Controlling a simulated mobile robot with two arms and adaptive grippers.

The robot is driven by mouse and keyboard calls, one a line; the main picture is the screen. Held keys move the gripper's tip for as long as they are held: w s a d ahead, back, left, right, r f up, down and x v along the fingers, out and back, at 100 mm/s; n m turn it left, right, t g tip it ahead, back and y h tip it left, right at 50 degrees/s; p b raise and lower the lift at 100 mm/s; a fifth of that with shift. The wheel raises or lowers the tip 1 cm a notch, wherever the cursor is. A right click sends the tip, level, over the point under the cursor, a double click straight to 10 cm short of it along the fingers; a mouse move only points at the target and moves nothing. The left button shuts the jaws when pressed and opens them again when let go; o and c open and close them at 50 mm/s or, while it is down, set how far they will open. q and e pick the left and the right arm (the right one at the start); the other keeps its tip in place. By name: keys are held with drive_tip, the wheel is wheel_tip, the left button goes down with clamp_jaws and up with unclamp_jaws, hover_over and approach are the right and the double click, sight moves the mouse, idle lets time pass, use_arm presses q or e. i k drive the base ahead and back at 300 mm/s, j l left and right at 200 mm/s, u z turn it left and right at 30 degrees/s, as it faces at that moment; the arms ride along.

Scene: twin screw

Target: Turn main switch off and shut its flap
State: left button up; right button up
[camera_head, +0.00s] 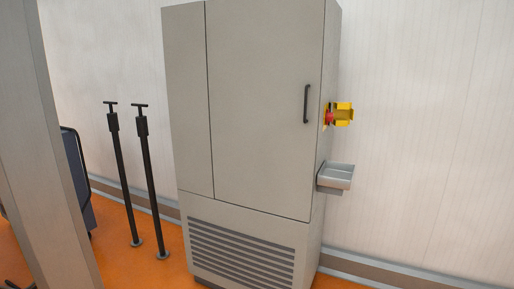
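The main switch (329,118) is a red knob on a yellow mount on the right side wall of a tall grey cabinet (262,110). Its yellow flap (344,114) stands out to the right of the knob and appears open. The knob is small here, and I cannot tell which way it is turned. Neither of my grippers is in view.
A small grey tray (335,177) juts from the cabinet's right side below the switch. The cabinet door has a black handle (306,104). Two black posts (148,180) stand left of it. A grey column (45,150) fills the left edge. Orange floor shows in front.

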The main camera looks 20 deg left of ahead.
sight(329, 117)
drive_tip(key=i+j, duration=0.1)
drive_tip(key=i, duration=0.75)
drive_tip(key=j+u, duration=0.05)
